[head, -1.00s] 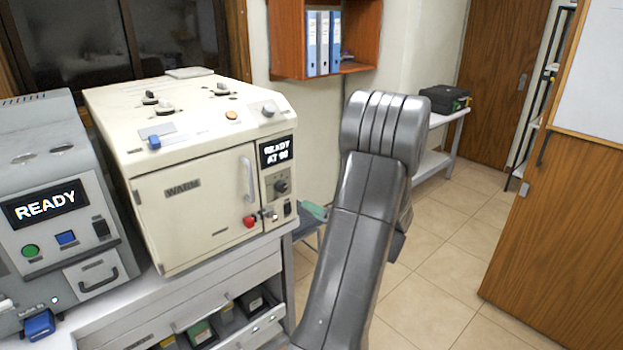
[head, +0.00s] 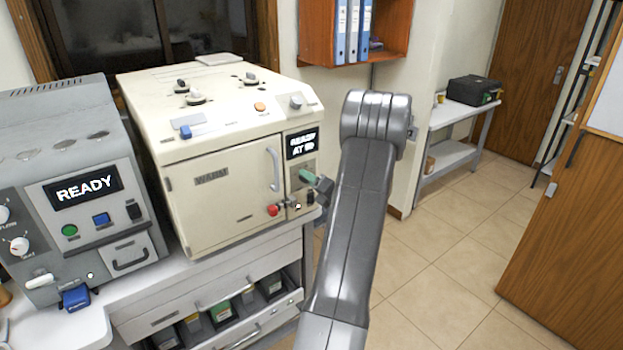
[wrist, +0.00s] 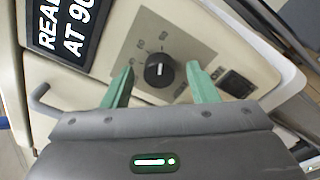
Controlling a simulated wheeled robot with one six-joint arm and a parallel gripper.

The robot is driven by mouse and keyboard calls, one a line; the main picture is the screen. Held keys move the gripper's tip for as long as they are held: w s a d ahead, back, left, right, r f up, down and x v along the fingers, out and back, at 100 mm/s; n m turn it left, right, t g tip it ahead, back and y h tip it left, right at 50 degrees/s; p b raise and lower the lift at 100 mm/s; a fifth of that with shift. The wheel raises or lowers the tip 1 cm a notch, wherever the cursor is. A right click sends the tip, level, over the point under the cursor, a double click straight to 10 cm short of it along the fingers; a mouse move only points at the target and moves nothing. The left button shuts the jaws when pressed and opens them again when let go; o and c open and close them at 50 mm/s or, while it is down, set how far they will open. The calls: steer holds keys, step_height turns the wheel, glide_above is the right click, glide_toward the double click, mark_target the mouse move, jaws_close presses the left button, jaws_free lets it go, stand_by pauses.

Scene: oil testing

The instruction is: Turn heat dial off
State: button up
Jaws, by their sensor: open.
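The heat dial is a round black knob (wrist: 159,71) with a white pointer line, on the front panel of the cream WARM cabinet (head: 222,187). In the wrist view, numbers are printed around it. My gripper (wrist: 163,80) has its green fingers apart, one on each side of the knob, and holds nothing. I cannot tell whether the fingertips touch the panel. In the head view my gripper (head: 306,176) is at the cabinet's right front edge, and its finger hides the knob. The display (head: 302,144) above reads READY AT 90.
A black rocker switch (wrist: 237,84) lies right of the fingers in the wrist view. A red button (head: 273,210) and door handle (head: 273,169) are left of the dial. A grey machine (head: 87,200) reading READY stands left. Open floor (head: 430,240) lies right.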

steer(key=shift+w+a, duration=0.1)
steer(key=c, duration=1)
steer(key=shift+o, duration=0.2)
steer(key=shift+n+b, duration=0.3)
steer(key=shift+b, duration=0.3)
steer(key=shift+s+a+n+t+h+b, duration=0.15)
steer(key=shift+n+h+b, duration=0.25)
steer(key=shift+n+b, duration=4.4)
steer(key=shift+a+n+t+h+b, duration=0.1)
steer(key=shift+n+h+b, duration=0.3)
steer(key=shift+n+b, duration=4.35)
steer(key=shift+s+a+n+t+h+b, duration=0.3)
steer(key=shift+n+b, duration=2.25)
steer(key=shift+b, duration=4.45)
steer(key=shift+w+d, duration=0.2)
steer(key=shift+d, duration=0.05)
